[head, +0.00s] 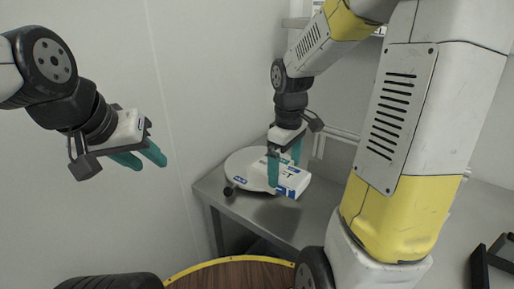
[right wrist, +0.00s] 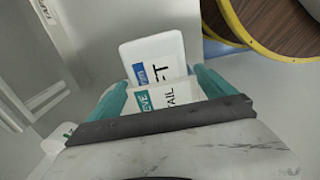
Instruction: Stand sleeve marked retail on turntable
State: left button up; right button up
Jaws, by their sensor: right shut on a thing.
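My right gripper (head: 285,175) is shut on a white sleeve (head: 293,180), with one teal finger on either side of it. In the right wrist view, the sleeve (right wrist: 165,100) shows a teal label ending in "EVE" and lettering ending in "TAIL". A white panel with a blue patch and a large "T" shows beyond that; I cannot tell if it is another face of the sleeve. The round white turntable (head: 242,168) lies behind and left of the sleeve, partly hidden. I cannot tell whether they touch. My left gripper (head: 140,157) is open and empty, left of the turntable.
The turntable sits on a grey metal table (head: 222,203) near its left end, close to the wall. A round brown top with a yellow rim (head: 222,262) stands in front, lower down. A black bracket-like object (head: 492,258) is at the far right.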

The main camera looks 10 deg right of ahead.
jog(key=shift+w+a+f, duration=0.15)
jog(key=shift+w+f, duration=0.65)
jog(key=shift+w, duration=1.55)
jog(key=shift+w+a+f, duration=0.1)
jog(key=shift+w+f, duration=0.7)
jog(key=shift+w, duration=1.6)
jog(key=shift+w+a+f, duration=0.15)
jog(key=shift+w+f, duration=0.65)
jog(key=shift+w, duration=1.55)
jog(key=shift+f, duration=0.1)
jog(key=o, duration=1)
jog(key=shift+f, duration=0.1)
jog(key=shift+c, duration=0.2)
jog(key=shift+o, duration=0.2)
